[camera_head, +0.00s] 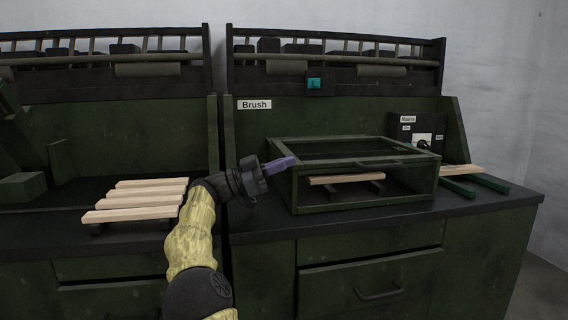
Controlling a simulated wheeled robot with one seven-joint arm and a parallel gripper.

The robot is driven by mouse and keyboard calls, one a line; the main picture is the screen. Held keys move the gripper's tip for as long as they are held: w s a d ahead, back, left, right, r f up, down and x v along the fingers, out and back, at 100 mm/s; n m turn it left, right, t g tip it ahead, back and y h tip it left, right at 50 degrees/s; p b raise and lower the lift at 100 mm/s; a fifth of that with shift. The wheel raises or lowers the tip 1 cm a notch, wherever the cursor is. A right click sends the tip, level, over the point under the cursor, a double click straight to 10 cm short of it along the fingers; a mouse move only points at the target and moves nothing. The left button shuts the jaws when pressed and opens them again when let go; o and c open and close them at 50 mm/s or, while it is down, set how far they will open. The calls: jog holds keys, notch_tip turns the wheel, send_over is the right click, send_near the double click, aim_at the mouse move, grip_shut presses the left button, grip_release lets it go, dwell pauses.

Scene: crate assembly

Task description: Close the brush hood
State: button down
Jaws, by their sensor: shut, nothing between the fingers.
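The brush hood (292,190) is a dark green box frame with see-through panels. It stands on the right-hand workbench below the "Brush" label (254,104). Its lower frame appears to rest on the worktop, and a dark handle (380,163) is at the upper front edge. A pale wooden slat on dark supports shows inside through the front. My gripper (290,162), with purple fingers, is shut and empty at the hood's upper left front corner. I cannot tell whether the fingertips touch the frame.
Several pale slats (135,200) lie on the left bench. A control box marked "Mains" (412,128) stands behind the hood at right. Another slat (455,170) lies on green rails to the right. A teal button box (314,84) is mounted above. The worktop before the hood is clear.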

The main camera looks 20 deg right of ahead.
jog(key=shift+d+f, duration=0.1)
jog(key=shift+f, duration=0.45)
jog(key=shift+r, duration=0.1)
notch_tip(320, 180, up, 11)
jog(key=p, duration=0.6)
jog(key=shift+w, duration=0.1)
